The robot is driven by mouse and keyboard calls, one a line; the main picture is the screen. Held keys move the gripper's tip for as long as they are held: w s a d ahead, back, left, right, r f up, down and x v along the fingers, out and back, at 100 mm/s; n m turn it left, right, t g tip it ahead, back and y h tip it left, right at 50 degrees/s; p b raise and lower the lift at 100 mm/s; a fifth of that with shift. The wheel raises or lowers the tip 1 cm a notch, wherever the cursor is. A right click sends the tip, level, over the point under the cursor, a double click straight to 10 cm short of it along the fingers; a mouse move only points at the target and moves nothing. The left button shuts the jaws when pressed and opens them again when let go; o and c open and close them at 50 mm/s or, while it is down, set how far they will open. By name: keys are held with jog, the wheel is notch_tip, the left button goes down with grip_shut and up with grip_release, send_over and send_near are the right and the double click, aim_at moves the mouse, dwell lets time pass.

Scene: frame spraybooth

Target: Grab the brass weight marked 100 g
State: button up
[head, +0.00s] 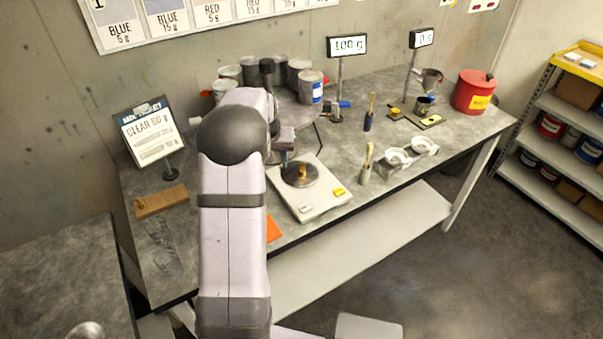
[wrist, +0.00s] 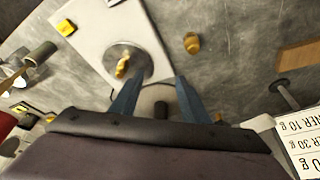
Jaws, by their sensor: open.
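A white scale (head: 310,205) stands on the bench with a brass weight (head: 302,172) on its round metal pan. That brass weight also shows on the pan in the wrist view (wrist: 122,68). A second brass piece (wrist: 192,43) sits on the bench beside the scale; I do not make it out in the head view. No marking on either piece is legible. My gripper (head: 284,158) is open, behind and left of the weight on the pan in the head view. In the wrist view my gripper (wrist: 158,82) has its two blue fingers spread, with no brass piece between them.
A display (head: 347,46) reads 100 g; another (head: 423,38) appears to read 0 g. Several cans (head: 311,87) stand behind my arm. A wooden block (head: 162,201) and a card stand (head: 150,132) are at left. Small cups (head: 397,158) and a red canister (head: 474,92) are at right.

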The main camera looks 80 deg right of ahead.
jog(key=m, duration=0.2)
send_over(301, 167)
jog(key=a, duration=0.2)
jog(key=shift+s+d+f+h+p, duration=0.15)
jog(key=shift+f+p, duration=0.1)
jog(key=shift+f, duration=0.45)
jog(key=shift+s+d+f+h+p, duration=0.15)
jog(key=shift+f+p, duration=0.1)
jog(key=shift+f, duration=0.45)
jog(key=shift+a, duration=0.1)
jog(key=shift+w+f, duration=0.1)
jog(key=shift+d+f+p, duration=0.2)
jog(key=shift+f+p, duration=0.45)
jog(key=shift+p, duration=0.25)
jog(key=shift+p+x, duration=0.8)
jog(key=shift+x, duration=1.05)
grip_shut()
